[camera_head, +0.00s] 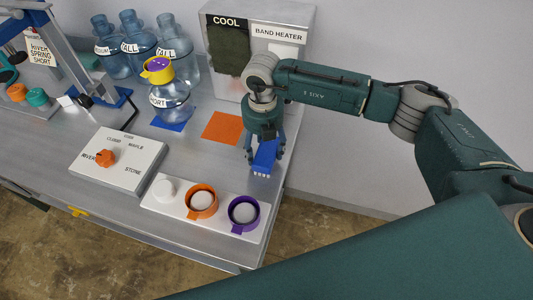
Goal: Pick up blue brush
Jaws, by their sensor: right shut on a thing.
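The blue brush (265,158) has a blue body and pale bristles at its lower end. It is near the right edge of the grey table, to the right of the orange mat. My right gripper (264,149) points down and is shut on the blue brush, with a finger on each side of it. I cannot tell whether the bristles touch the table. My left gripper does not show.
A white panel (153,204) with a white knob, an orange ring (202,200) and a purple ring (243,213) lies in front. A dial box (118,175), blue jugs (170,104), an orange mat (222,128) and a heater cabinet (280,35) stand around.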

